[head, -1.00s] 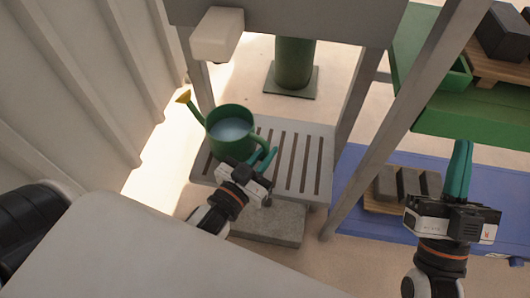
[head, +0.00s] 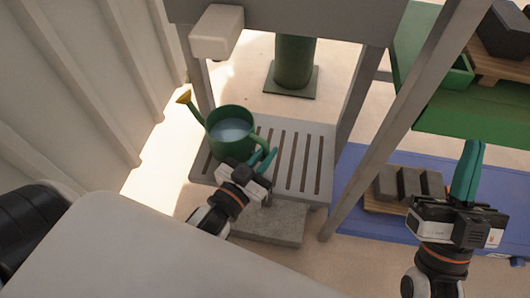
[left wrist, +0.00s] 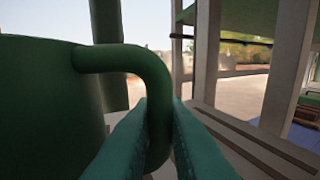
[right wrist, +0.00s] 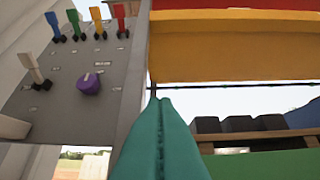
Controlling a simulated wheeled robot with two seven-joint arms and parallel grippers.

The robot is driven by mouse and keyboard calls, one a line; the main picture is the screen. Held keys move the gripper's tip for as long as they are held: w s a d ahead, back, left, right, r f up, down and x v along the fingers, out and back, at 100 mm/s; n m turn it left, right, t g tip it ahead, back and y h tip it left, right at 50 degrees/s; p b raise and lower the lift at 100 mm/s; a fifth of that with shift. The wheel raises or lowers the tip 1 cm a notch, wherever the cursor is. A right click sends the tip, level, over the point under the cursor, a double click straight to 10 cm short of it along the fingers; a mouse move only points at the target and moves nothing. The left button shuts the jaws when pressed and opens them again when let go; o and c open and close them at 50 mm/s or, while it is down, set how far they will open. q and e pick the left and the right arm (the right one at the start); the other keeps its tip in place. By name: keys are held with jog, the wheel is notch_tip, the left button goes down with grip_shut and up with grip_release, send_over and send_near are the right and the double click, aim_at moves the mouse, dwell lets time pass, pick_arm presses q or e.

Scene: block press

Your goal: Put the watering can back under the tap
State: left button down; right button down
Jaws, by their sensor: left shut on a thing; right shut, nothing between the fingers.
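The green watering can (head: 232,128) stands on the left part of the slatted grey platform (head: 296,160), with bluish-white water showing inside and its yellow-tipped spout to the upper left. My left gripper (head: 262,160) is shut on the can's handle; the left wrist view shows the handle (left wrist: 150,75) between its teal fingers. A white box-shaped fitting (head: 217,32), perhaps the tap, juts out above and behind the can; I cannot tell whether the can is directly below it. My right gripper (head: 470,160) is shut and empty, at the right in front of the blue surface.
A grey block (head: 268,224) sits before the platform. Dark blocks (head: 410,182) lie on a wooden pallet on the blue surface (head: 350,200). A green shelf (head: 480,115) overhangs at the right. The right wrist view shows a panel (right wrist: 75,90) with coloured levers and a purple knob.

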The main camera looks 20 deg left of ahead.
pick_arm(q)
jog(key=shift+f, duration=0.3)
pick_arm(e)
jog(key=shift+s+r+t, duration=0.35)
jog(key=shift+s+t, duration=0.15)
jog(key=shift+s, duration=0.05)
